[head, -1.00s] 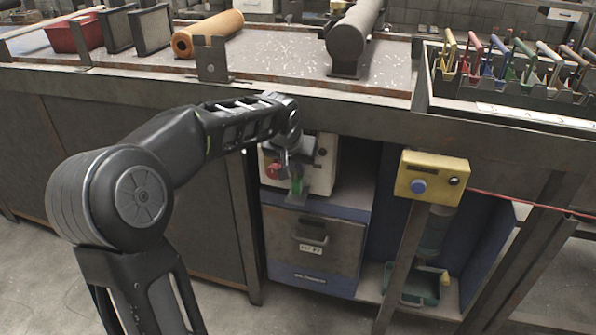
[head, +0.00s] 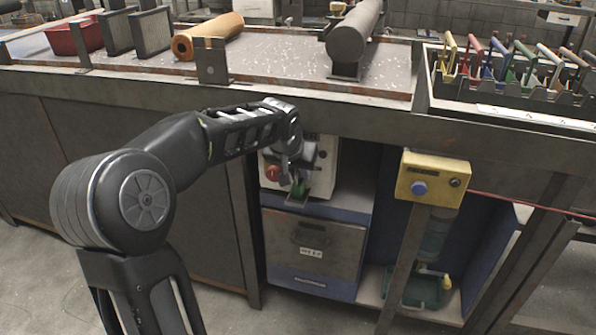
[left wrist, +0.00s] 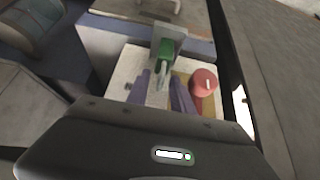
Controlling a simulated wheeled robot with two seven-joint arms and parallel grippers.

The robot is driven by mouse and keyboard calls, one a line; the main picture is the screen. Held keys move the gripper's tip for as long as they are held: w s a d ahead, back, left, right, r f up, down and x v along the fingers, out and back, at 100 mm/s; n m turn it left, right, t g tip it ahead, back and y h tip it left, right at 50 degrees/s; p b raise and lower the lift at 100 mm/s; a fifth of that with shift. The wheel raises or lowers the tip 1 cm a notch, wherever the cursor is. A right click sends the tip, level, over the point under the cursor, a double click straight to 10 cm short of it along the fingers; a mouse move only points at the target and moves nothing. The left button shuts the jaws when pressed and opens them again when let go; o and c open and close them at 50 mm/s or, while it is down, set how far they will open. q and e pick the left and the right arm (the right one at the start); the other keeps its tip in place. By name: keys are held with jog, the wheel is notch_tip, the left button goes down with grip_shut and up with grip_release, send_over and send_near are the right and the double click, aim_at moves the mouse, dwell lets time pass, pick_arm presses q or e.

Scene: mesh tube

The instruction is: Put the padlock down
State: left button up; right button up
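The padlock (head: 299,188) has a green body and a grey shackle. It sits at a grey metal plate on the front of the white control box (head: 324,160), under the bench. In the left wrist view the padlock (left wrist: 167,49) lies just beyond my fingertips, with its shackle pointing toward me between them. My left gripper (head: 292,172) is at the box front. In the left wrist view its two fingers (left wrist: 160,84) stand apart, with a visible gap on each side of the shackle, so it looks open. My right gripper is not in view.
A red knob (left wrist: 203,82) is close beside my left fingers. A grey drawer cabinet (head: 313,252) is below the box. A yellow box with a blue button (head: 418,188) stands to the right. The bench edge (head: 300,108) runs above my wrist. A rack of colored padlocks (head: 515,72) is at upper right.

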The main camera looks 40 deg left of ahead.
pick_arm(q)
jog(key=shift+r, duration=0.1)
jog(key=shift+r, duration=0.25)
jog(key=p+v, duration=0.3)
jog(key=v, duration=0.8)
jog(key=shift+s+r, duration=0.3)
jog(key=shift+d+f, duration=0.1)
